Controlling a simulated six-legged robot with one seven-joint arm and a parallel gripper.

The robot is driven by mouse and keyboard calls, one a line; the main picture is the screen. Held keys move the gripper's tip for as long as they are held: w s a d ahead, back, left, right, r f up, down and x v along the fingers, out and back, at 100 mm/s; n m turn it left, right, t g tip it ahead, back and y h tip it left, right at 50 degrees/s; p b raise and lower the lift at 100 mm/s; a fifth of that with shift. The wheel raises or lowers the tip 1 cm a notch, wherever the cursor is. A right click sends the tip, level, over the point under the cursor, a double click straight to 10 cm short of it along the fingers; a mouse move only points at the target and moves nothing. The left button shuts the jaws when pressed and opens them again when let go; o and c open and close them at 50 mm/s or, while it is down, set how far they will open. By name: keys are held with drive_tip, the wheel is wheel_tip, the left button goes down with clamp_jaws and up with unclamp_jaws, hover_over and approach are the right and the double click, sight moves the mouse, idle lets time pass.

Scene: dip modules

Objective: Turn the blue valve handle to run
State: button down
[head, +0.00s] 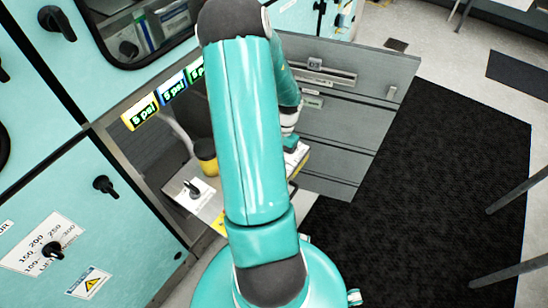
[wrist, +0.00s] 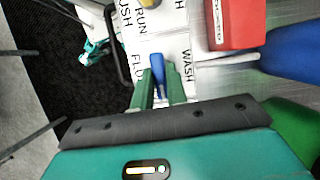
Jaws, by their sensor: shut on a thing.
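In the wrist view, the blue valve handle (wrist: 158,68) stands between the two green fingers of my gripper (wrist: 160,80), which is shut on it. The handle sits on a white label plate (wrist: 172,46), with a partly covered "FLU..." label on its left and "WASH" on its right. A "RUN" label (wrist: 141,17) shows farther up the plate. The base of the handle is hidden by my gripper. In the head view, my arm covers the handle and most of my gripper.
In the wrist view, a red block (wrist: 236,22) and a larger blue part (wrist: 292,53) lie to the right, with a green part (wrist: 288,128) below. In the head view, a black knob (head: 193,188), a yellow container (head: 206,158) and grey drawers (head: 335,125) are near my arm.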

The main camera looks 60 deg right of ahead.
drive_tip(key=shift+d+m, duration=0.1)
drive_tip(key=shift+m, duration=0.2)
drive_tip(key=c, duration=1.4)
unclamp_jaws()
drive_tip(key=v, duration=1.3)
drive_tip(key=shift+s+r, duration=0.15)
drive_tip(key=shift+r, duration=0.3)
